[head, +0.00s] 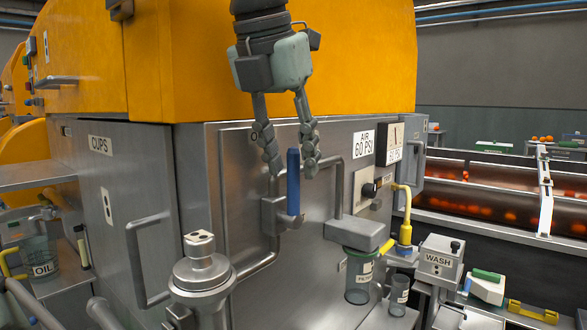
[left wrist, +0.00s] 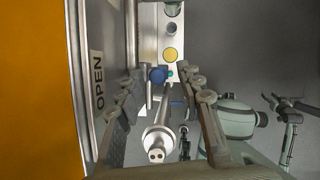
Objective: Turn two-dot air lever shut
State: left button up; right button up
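The blue lever (head: 293,180) stands upright on a grey valve body (head: 270,217) on the bent pipe at the front of the steel cabinet. My left gripper (head: 291,172) hangs from above, fingers pointing down and spread. The lever shows between its fingertips with a gap on each side. In the left wrist view the lever's blue end (left wrist: 158,75) lies between the fingers of my left gripper (left wrist: 154,78). A metal post (left wrist: 157,140) with two dots on its cap also shows there. My right gripper is not clearly identifiable; a forked dark part at the wrist view's right may be it.
The steel cabinet (head: 230,200) stands close behind the lever, with a door handle (head: 134,258) to the left. The capped metal post (head: 202,270) rises left of and below the lever. A filter cup (head: 359,275) and wash box (head: 437,262) stand to the right.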

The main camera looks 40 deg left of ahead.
pick_arm(q)
jog(key=shift+x, duration=1.1)
jog(key=shift+c, duration=0.4)
grip_shut()
